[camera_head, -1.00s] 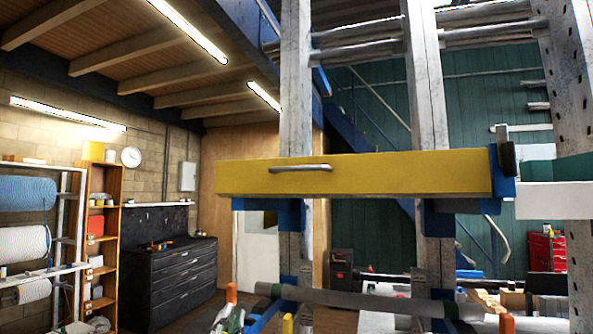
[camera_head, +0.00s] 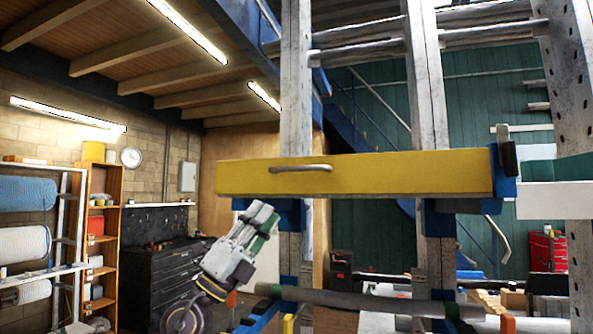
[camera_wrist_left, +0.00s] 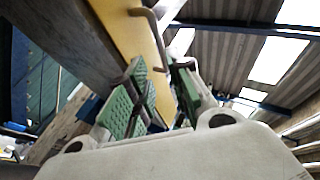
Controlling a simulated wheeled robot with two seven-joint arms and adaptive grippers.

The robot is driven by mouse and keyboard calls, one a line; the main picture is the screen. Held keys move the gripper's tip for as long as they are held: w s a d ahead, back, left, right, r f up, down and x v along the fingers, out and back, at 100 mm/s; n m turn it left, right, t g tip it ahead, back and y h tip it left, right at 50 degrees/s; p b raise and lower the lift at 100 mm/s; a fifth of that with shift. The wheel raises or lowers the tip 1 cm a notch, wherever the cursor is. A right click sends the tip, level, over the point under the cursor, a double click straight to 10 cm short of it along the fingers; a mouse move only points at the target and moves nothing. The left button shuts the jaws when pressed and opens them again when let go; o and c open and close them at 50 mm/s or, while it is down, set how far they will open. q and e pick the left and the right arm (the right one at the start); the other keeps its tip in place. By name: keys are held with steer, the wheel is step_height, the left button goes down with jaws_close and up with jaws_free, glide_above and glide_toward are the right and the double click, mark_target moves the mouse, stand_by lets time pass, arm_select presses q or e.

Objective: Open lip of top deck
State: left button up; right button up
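A long yellow front panel (camera_head: 400,173), which looks like the lip of the top deck, spans the grey posts and stands upright. A grey bar handle (camera_head: 300,168) is fixed on its left half. My left gripper (camera_head: 266,215) is below the panel's left part, fingers pointing up and to the right, apart from the handle. In the left wrist view, its green-padded fingers (camera_wrist_left: 163,97) are parted with nothing held between them. The yellow panel (camera_wrist_left: 138,40) and the handle (camera_wrist_left: 152,28) show beyond the fingertips. My right gripper is not in view.
Blue brackets (camera_head: 450,206) sit under the panel, against the grey posts (camera_head: 433,100). A lower grey roller bar (camera_head: 355,300) runs across below. A black drawer cabinet (camera_head: 165,275) and an orange shelf unit (camera_head: 103,235) stand farther back at left.

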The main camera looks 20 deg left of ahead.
mark_target(296, 169)
arm_select(q)
steer(key=shift+d+r+m, duration=0.1)
steer(key=shift+r+m, duration=0.1)
steer(key=shift+m, duration=0.1)
steer(key=shift+r, duration=0.15)
steer(key=p+x, duration=0.3)
steer(key=x, duration=0.8)
steer(key=shift+w+d+r+p, duration=0.1)
steer(key=shift+w+d+p, duration=0.1)
steer(key=shift+p, duration=0.1)
steer(key=shift+x, duration=1)
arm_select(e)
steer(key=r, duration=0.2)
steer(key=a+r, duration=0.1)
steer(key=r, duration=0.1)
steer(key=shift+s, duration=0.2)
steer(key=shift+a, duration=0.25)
